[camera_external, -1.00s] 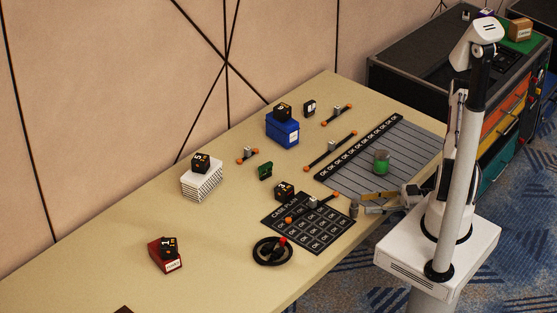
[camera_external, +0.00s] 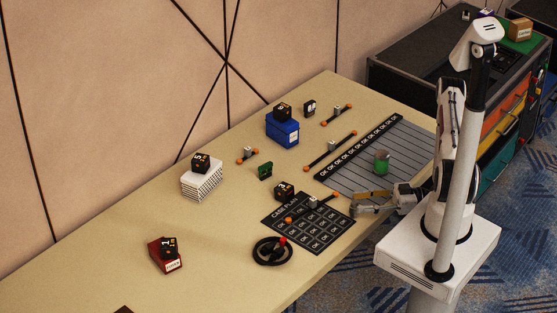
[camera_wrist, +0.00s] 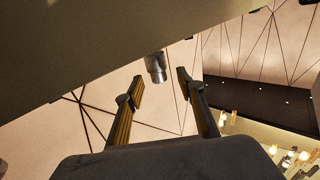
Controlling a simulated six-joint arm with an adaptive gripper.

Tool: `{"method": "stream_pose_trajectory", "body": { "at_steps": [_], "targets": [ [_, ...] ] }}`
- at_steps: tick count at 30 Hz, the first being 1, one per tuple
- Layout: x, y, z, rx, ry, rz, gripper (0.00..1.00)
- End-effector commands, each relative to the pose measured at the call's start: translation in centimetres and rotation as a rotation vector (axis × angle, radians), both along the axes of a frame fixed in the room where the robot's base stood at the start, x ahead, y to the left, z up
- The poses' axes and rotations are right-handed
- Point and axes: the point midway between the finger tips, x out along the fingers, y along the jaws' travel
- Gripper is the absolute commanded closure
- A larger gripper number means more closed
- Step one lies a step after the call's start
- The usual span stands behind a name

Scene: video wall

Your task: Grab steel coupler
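The steel coupler (camera_wrist: 155,67) is a short grey metal cylinder standing at the table edge in the wrist view. My gripper (camera_wrist: 160,76) is open, with one finger on each side of the line to the coupler. The coupler appears between the fingertips or just beyond them, with no clear contact. In the external view my gripper (camera_external: 351,202) is low over the table's right edge, beside the case plan mat (camera_external: 300,236). The coupler is hard to make out there against the fingers.
A grey bar with orange ends (camera_external: 314,203) lies on the case plan mat.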

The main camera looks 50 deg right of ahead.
Motion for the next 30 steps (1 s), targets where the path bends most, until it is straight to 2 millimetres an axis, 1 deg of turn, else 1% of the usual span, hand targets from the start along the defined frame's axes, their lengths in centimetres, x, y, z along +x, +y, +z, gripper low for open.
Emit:
{"method": "stream_pose_trajectory", "body": {
  "at_steps": [13, 30],
  "targets": [
    [1.8, 1.9, 0.1, 0.001, 0.000, 0.002, 0.62],
    [2.1, 2.1, 0.1, 0.000, 0.000, -0.001, 0.62]
  ]
}}
